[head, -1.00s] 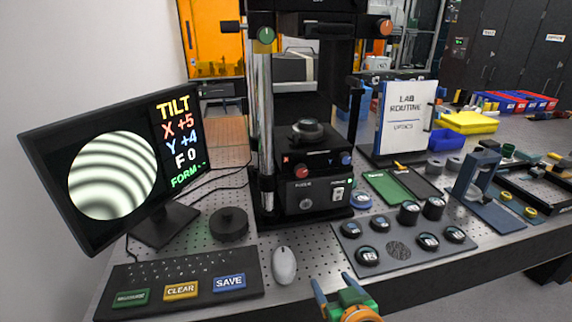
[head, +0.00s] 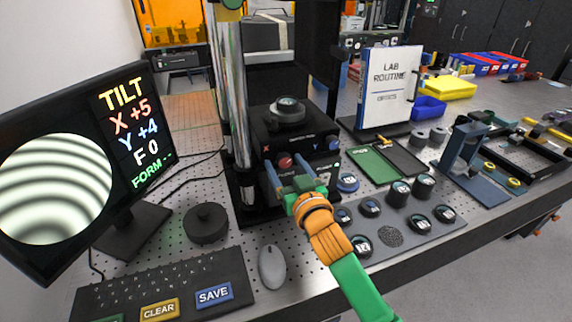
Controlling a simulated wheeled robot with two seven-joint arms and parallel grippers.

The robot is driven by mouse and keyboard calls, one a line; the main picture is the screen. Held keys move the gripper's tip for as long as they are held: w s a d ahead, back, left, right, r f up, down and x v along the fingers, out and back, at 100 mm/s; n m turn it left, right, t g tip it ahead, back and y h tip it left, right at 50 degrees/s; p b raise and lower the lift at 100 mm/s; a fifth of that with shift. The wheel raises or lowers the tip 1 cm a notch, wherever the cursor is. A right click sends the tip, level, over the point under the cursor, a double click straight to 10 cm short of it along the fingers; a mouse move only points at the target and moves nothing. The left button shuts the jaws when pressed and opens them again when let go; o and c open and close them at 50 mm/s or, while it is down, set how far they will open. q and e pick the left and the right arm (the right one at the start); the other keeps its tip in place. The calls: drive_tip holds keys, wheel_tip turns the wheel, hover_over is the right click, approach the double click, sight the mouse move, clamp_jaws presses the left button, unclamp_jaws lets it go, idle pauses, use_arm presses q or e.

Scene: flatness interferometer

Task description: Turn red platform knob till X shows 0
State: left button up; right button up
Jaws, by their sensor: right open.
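The red platform knob (head: 285,161) is on the front left of the black platform (head: 300,140) under the column. The blue knob (head: 333,145) is at its front right. The monitor (head: 140,145) at the left reads X +5, Y +4 and F 0 beside a disc of curved dark and light fringes. My right gripper (head: 280,172) is open, its two blue-grey fingers pointing at the platform front just below the red knob in the picture. Whether a finger touches the knob I cannot tell. The gripper hides part of the lower front panel. My left gripper is out of view.
A keyboard panel (head: 165,285) with CLEAR and SAVE keys and a grey mouse (head: 272,267) lie in front. A round black puck (head: 206,223) stands left of the column. A tray (head: 420,228) of round optics is right of my arm.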

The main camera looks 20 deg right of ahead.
drive_tip(key=shift+s+d+r, duration=0.1)
drive_tip(key=shift+s, duration=0.2)
drive_tip(key=c, duration=0.4)
clamp_jaws()
drive_tip(key=shift+r+n, duration=0.1)
drive_tip(key=shift+n, duration=0.2)
drive_tip(key=shift+n+p, duration=0.75)
drive_tip(key=shift+n, duration=0.15)
drive_tip(key=n+p, duration=0.1)
drive_tip(key=n, duration=0.1)
drive_tip(key=shift+r+n, duration=0.1)
drive_tip(key=shift+n, duration=0.2)
drive_tip(key=n+p, duration=0.1)
drive_tip(key=n, duration=0.2)
drive_tip(key=shift+n+p, duration=0.3)
drive_tip(key=shift+p, duration=0.1)
drive_tip(key=shift+n+p, duration=0.45)
drive_tip(key=shift+n, duration=1.05)
